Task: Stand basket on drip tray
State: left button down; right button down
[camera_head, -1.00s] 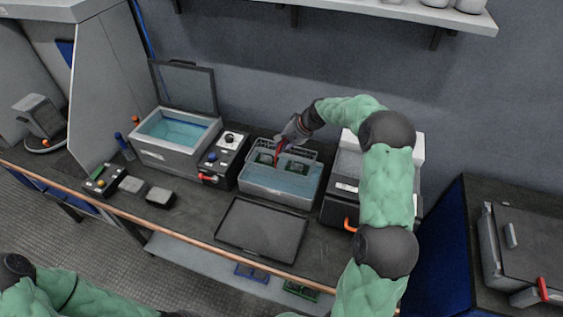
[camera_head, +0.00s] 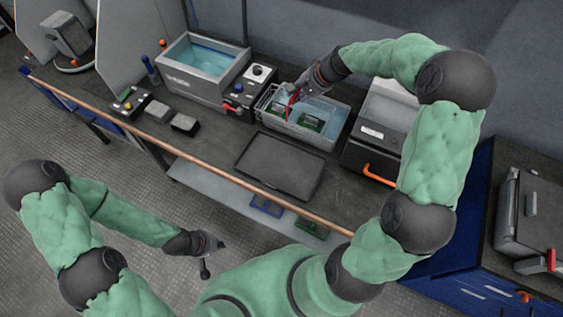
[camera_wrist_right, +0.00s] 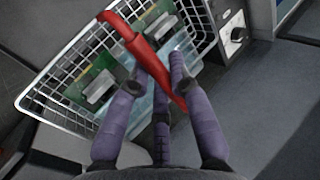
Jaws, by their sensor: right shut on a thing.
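The wire basket (camera_wrist_right: 55,72) holds green circuit boards and has a red handle (camera_wrist_right: 140,45). In the head view, the boards (camera_head: 310,122) and handle show inside the grey rinse tank (camera_head: 310,137); whether the basket touches its floor is hidden. My right gripper (camera_head: 294,91) is above the tank, its purple fingers (camera_wrist_right: 162,70) closed around the red handle in the wrist view. The black drip tray (camera_head: 280,164) lies flat and empty on the bench in front of the tank. My left gripper (camera_head: 208,246) hangs below the bench's front edge, away from everything; its fingers are too small to judge.
A grey bath with blue liquid (camera_head: 205,68) and a control box (camera_head: 248,88) stand left of the tank. A grey machine with an orange handle (camera_head: 380,175) stands close on its right. A copper rail (camera_head: 185,143) runs along the bench's front edge.

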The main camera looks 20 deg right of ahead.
jog(key=s+a+f+b, duration=0.1)
jog(key=s+a, duration=0.6)
jog(key=s, duration=0.3)
jog(key=s+a, duration=0.7)
jog(key=s, duration=0.4)
jog(key=w+d+f+b, duration=0.5)
jog(key=w+f+b, duration=0.4)
jog(key=w+f, duration=0.3)
jog(key=shift+w+f+b, duration=0.35)
jog(key=shift+f, duration=0.25)
jog(key=shift+d, duration=0.1)
jog(key=shift+f, duration=0.2)
jog(key=c, duration=1.1)
grip_release()
jog(key=shift+c, duration=0.2)
jog(key=shift+r, duration=0.15)
